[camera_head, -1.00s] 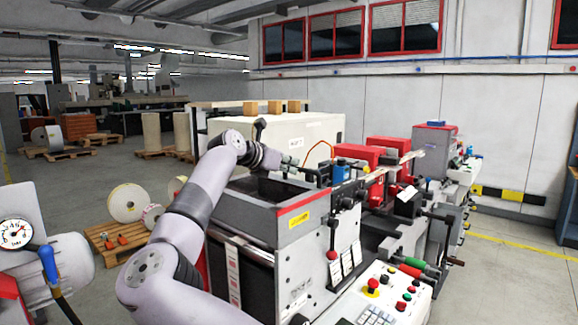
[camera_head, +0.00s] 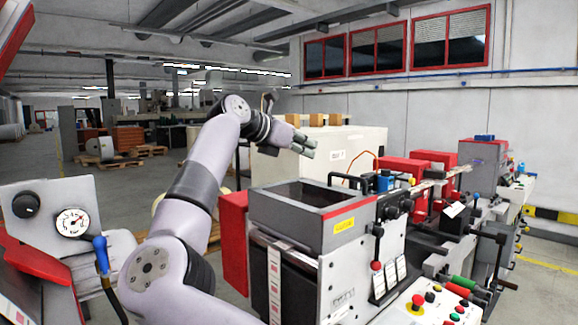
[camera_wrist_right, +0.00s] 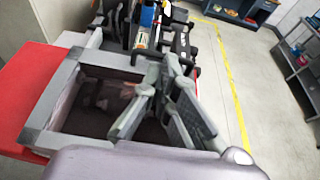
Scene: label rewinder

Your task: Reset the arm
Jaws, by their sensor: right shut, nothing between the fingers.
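My right arm comes up from the bottom of the head view, its elbow bent. Its gripper (camera_head: 303,146) is in the air behind and above the grey open-topped box of the label rewinder (camera_head: 312,238), in front of the white cabinet. In the right wrist view the grey fingers (camera_wrist_right: 164,70) come together at the tips, with nothing held. They show over the dark interior of the box (camera_wrist_right: 100,108); the fingertips look clear of its rim. My left gripper is out of both views.
A white cabinet (camera_head: 355,145) stands behind the machine. A control panel with coloured buttons (camera_head: 440,302) is at the lower right. A pressure gauge (camera_head: 72,223) and blue-handled valve (camera_head: 101,252) are close on the left. Levers (camera_head: 377,245) project from the machine. Open floor (camera_head: 50,165) lies behind left.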

